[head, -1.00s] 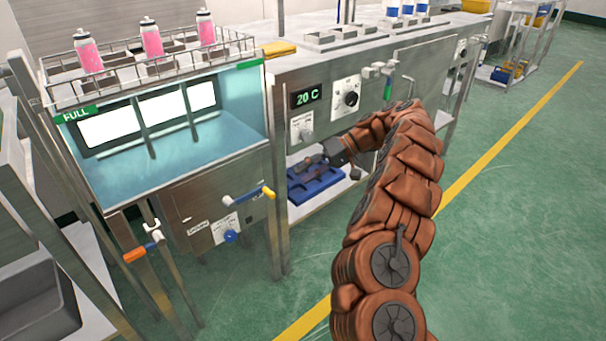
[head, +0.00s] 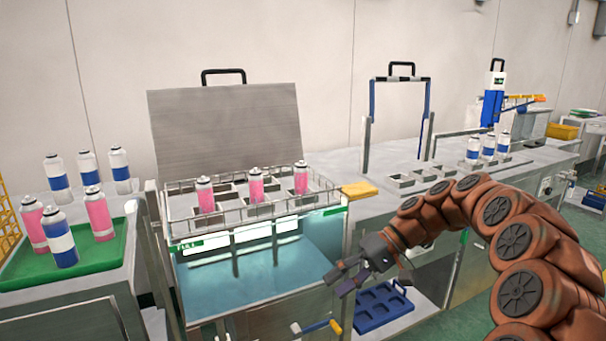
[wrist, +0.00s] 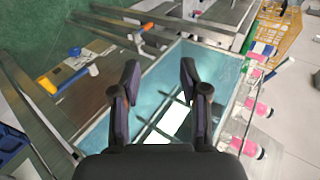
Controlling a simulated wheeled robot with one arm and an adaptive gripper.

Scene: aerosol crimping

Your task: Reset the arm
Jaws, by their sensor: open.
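My gripper (head: 347,280) is open and empty in front of the right side of the water bath (head: 290,285), clear of it. My orange-brown arm reaches in from the right in the head view. In the wrist view the two fingers of my gripper (wrist: 158,90) are spread apart with nothing between them. The bath's blue water (wrist: 150,75) lies behind the fingers there.
A wire rack (head: 190,235) with three pink cans stands over the bath. A green tray (head: 100,265) with several cans is at the left. A blue crate (head: 378,308) sits low below my gripper.

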